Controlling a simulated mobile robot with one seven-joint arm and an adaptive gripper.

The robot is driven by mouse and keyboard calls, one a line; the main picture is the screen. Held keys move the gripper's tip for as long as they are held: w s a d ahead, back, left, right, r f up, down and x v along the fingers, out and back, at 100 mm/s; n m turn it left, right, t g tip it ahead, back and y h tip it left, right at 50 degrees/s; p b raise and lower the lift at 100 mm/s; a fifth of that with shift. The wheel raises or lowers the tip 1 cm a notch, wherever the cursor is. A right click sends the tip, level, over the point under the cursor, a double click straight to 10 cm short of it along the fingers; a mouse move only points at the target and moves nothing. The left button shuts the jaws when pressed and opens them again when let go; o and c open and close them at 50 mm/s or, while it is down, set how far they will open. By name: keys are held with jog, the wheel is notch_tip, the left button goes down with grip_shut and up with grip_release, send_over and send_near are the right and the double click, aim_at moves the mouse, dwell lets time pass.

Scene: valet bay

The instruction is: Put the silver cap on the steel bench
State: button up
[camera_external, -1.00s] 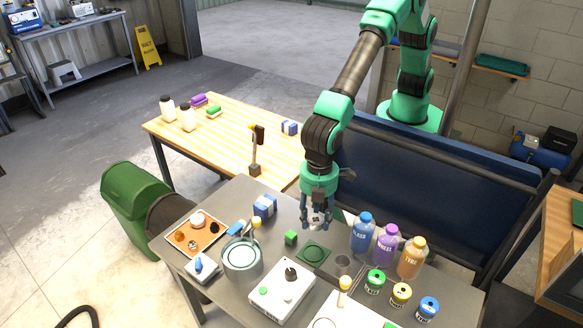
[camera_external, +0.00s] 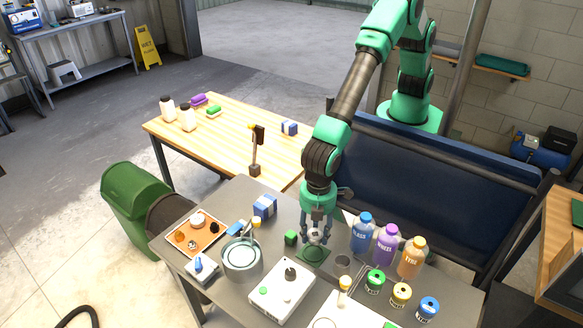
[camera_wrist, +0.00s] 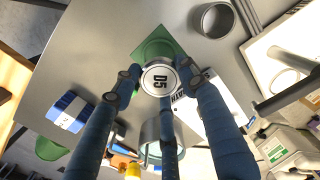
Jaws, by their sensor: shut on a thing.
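My gripper (camera_external: 318,236) is shut on the silver cap (camera_external: 317,235), a round piece with a pale top. In the wrist view my gripper (camera_wrist: 163,85) has its fingers around the silver cap (camera_wrist: 159,79), which is marked "D5" and faces the camera. The cap is over or at the edge of a dark green square mat (camera_external: 313,257) on the grey steel bench (camera_external: 215,279). The mat also shows in the wrist view (camera_wrist: 153,47). I cannot tell whether the cap touches the mat.
A white box with a black knob (camera_external: 281,293) is in front. A wooden table (camera_external: 226,143) adjoins behind.

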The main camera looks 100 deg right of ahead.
aim_at(314, 253)
jog(key=shift+f+b, duration=1.75)
jog(key=shift+f, duration=1.5)
jog(key=shift+f, duration=0.4)
